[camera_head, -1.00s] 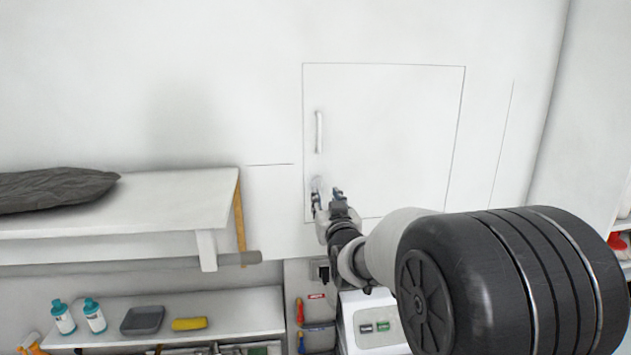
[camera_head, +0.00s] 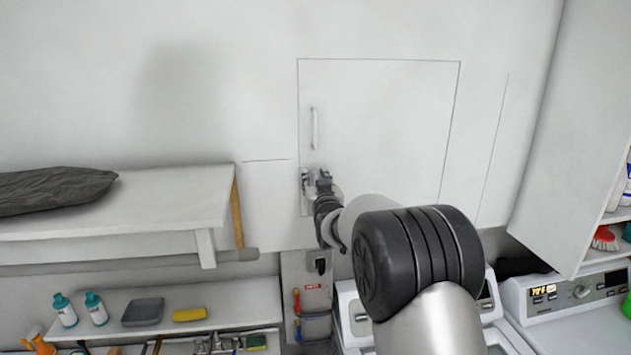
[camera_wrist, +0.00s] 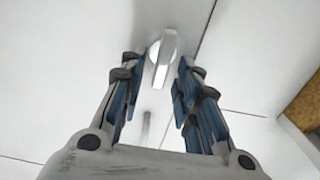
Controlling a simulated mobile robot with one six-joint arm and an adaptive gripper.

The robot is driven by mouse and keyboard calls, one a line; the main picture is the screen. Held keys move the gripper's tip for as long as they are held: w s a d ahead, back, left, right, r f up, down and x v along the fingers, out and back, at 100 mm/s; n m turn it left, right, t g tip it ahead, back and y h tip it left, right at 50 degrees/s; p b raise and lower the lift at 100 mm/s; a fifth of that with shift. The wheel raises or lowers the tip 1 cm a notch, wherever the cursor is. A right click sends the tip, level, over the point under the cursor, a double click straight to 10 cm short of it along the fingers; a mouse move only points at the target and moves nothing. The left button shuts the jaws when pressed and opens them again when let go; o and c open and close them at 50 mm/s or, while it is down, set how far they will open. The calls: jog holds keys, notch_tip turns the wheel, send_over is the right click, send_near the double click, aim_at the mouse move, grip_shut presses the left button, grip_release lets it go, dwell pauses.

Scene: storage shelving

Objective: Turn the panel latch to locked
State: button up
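The white panel (camera_head: 385,130) is a square door outlined on the white wall, with a vertical bar handle (camera_head: 315,128) near its left edge. The latch (camera_wrist: 163,58) is a light grey knob on a round base, seen in the wrist view between and just beyond my fingertips. Its grip stands nearly upright in that view, tilted slightly. In the head view my gripper covers the latch at the panel's lower left. My gripper (camera_wrist: 156,68) is open, its blue-padded fingers on either side of the latch with gaps showing. It also shows in the head view (camera_head: 315,176).
A white shelf (camera_head: 150,205) with a dark folded bag (camera_head: 55,188) juts out left of the panel. A lower shelf (camera_head: 235,310) holds bottles, a grey tray and a yellow sponge. White machines (camera_head: 575,320) and a wall cabinet (camera_head: 575,150) stand at the right.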

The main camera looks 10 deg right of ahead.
grip_shut()
jog(key=shift+b, duration=0.5)
jog(key=m+b, duration=0.4)
jog(key=m, duration=0.2)
jog(key=d+f+m+b, duration=0.1)
jog(key=m+b, duration=0.3)
jog(key=m, duration=0.2)
jog(key=m+b, duration=0.4)
jog(key=m, duration=0.2)
jog(key=shift+d+f, duration=0.2)
jog(key=shift+d, duration=0.1)
dwell(0.4)
jog(key=shift+o, duration=0.5)
grip_release()
